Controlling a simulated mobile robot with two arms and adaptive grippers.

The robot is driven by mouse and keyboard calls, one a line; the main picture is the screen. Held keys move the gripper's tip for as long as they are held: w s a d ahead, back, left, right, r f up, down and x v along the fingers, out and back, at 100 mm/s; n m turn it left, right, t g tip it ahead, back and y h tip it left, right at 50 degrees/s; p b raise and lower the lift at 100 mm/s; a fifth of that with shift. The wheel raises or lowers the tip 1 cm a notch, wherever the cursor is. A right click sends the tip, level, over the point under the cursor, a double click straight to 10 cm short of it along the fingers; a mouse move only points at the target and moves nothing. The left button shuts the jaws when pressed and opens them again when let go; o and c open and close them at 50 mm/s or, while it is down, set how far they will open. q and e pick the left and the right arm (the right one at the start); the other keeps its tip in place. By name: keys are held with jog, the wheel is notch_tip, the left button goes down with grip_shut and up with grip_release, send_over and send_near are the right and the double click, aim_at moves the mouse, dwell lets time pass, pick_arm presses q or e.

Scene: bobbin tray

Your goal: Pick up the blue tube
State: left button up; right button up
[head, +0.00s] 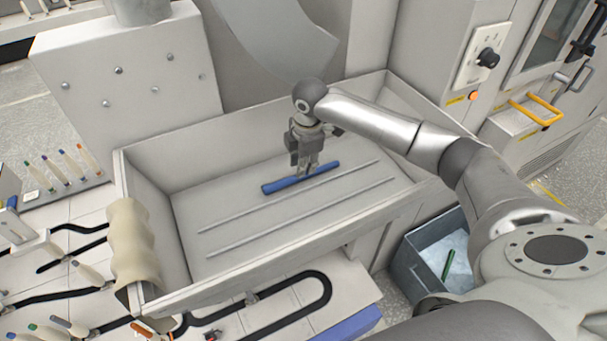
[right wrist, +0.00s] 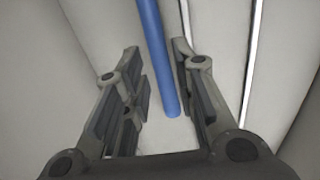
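The blue tube (head: 285,184) lies on the floor of the grey tray (head: 250,267), behind two thin raised rails. My right gripper (head: 308,171) points down over the tube's middle to right part and hides a little of it. In the right wrist view the blue tube (right wrist: 157,50) runs between the two fingers of my right gripper (right wrist: 163,85), nearer the right finger. The fingers are apart, with visible gaps to the tube. I cannot tell how far above the tray floor the fingertips are. My left gripper is not in view.
A beige padded roll (head: 133,240) covers the tray's left edge. A grey bin (head: 418,267) holding a green tube (head: 448,264) stands at lower right. A machine with a yellow handle (head: 537,110) is at right. Several colour-tipped bobbins (head: 60,168) stand at left. The tray's front floor is clear.

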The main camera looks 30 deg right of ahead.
jog(key=f, duration=0.1)
jog(key=f+p, duration=0.1)
jog(key=w+f, duration=0.1)
jog(key=f, duration=0.1)
jog(key=shift+a+p, duration=0.25)
jog(key=shift+p, duration=0.15)
jog(key=shift+f, duration=0.65)
jog(key=shift+c, duration=0.4)
grip_shut()
